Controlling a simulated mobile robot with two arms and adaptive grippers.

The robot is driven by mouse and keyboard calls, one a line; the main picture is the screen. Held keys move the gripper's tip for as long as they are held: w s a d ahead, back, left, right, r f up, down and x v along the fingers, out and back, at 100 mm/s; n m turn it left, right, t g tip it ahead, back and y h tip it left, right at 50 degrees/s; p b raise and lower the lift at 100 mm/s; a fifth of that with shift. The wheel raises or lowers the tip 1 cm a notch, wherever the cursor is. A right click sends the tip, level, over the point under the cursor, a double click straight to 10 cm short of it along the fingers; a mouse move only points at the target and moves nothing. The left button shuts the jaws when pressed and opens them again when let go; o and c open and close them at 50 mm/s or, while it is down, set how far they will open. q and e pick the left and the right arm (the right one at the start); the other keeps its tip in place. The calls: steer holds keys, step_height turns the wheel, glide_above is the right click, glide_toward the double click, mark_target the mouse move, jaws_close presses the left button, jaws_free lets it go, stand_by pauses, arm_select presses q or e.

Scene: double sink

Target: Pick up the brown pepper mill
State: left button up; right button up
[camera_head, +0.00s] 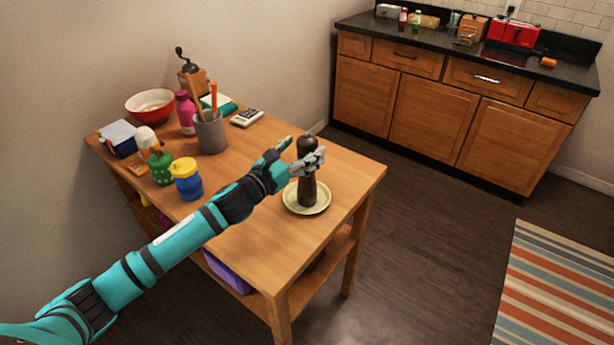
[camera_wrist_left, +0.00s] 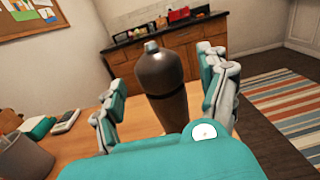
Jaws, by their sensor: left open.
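The dark brown pepper mill (camera_head: 307,190) stands upright on a pale plate (camera_head: 292,205) near the right end of the wooden table. My left gripper (camera_head: 303,153) is open at the mill's upper part, with one finger on its far side and one on its near side. In the left wrist view the mill (camera_wrist_left: 162,75) stands between the two spread fingers of the left gripper (camera_wrist_left: 163,100), with gaps visible on both sides. The mill's lower end is hidden there by my gripper body. My right gripper is in neither view.
A grey utensil cup (camera_head: 211,135), a blue jar with yellow lid (camera_head: 186,180), a pink bottle (camera_head: 185,112) and a red bowl (camera_head: 150,104) stand on the table's left part. A calculator (camera_head: 246,118) lies near its back edge. The table's front right is clear.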

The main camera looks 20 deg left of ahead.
arm_select(q)
steer(key=x, duration=0.2)
steer(key=shift+w+d, duration=0.1)
steer(key=shift+w, duration=0.2)
jaws_close()
stand_by(0.4)
